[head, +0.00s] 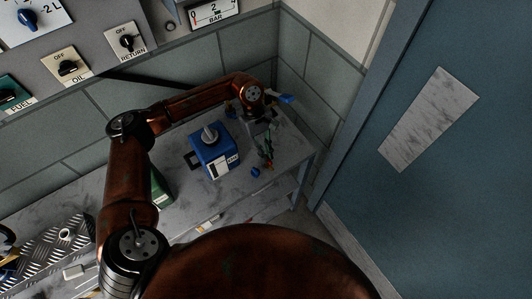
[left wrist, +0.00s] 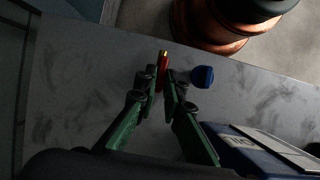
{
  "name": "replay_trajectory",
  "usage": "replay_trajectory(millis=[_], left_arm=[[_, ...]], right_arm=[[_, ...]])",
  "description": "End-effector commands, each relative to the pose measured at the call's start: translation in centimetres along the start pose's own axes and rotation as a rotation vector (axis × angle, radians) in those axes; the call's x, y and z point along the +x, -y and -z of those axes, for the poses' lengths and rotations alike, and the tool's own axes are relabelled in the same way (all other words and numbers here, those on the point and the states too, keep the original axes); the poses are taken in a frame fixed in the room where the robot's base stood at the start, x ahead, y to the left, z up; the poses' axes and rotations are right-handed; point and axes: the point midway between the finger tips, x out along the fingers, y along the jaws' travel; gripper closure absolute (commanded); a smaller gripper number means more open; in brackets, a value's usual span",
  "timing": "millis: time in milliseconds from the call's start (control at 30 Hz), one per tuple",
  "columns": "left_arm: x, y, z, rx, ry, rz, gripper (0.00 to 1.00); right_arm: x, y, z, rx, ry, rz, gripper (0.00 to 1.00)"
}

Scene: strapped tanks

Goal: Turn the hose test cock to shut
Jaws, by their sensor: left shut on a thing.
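My left gripper (head: 267,156) reaches down over the right end of the grey bench, right of the blue box. In the left wrist view its green fingers (left wrist: 161,92) are closed on a small red piece (left wrist: 164,62) with a brass-coloured tip. Most of this piece is hidden between the fingers. I cannot tell whether it belongs to the hose test cock, and no cock or hose shows clearly. A blue tab (head: 286,98) sticks out beside my left wrist near the wall; what it belongs to is unclear. My right gripper is not in view.
A labelled blue box (head: 213,153) with a grey knob stands on the bench (head: 292,150). A small blue cap (head: 255,172) lies close to the gripper. A green item (head: 161,187) is partly behind my arm. A panel with OIL and RETURN knobs (head: 127,41) is above; a blue door (head: 440,200) is right.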

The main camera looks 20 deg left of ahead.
Motion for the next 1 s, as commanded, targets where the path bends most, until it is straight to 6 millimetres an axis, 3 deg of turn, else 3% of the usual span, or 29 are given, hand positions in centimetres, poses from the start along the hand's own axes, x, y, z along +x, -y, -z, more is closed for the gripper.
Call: replay_trajectory(millis=[133, 167, 400, 700, 867, 1000], left_arm=[[0.3, 0.0, -0.5, 0.008, 0.011, 0.004, 1.0], [0.3, 0.0, -0.5, 0.008, 0.011, 0.004, 0.9], [0.2, 0.1, -0.2, 0.002, 0.006, 0.002, 0.74], [-0.1, 0.0, -0.1, 0.001, 0.002, 0.001, 0.74], [-1.8, 0.0, 0.0, 0.001, 0.001, -0.001, 0.74], [-4.6, 0.0, 0.0, 0.0, 0.001, -0.002, 0.74]], right_arm=[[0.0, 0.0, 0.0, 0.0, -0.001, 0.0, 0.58], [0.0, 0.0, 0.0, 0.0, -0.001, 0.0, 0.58], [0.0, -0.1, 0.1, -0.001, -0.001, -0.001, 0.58], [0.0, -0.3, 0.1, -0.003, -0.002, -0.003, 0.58], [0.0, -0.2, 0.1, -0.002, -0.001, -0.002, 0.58], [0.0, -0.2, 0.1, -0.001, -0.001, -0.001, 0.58]])
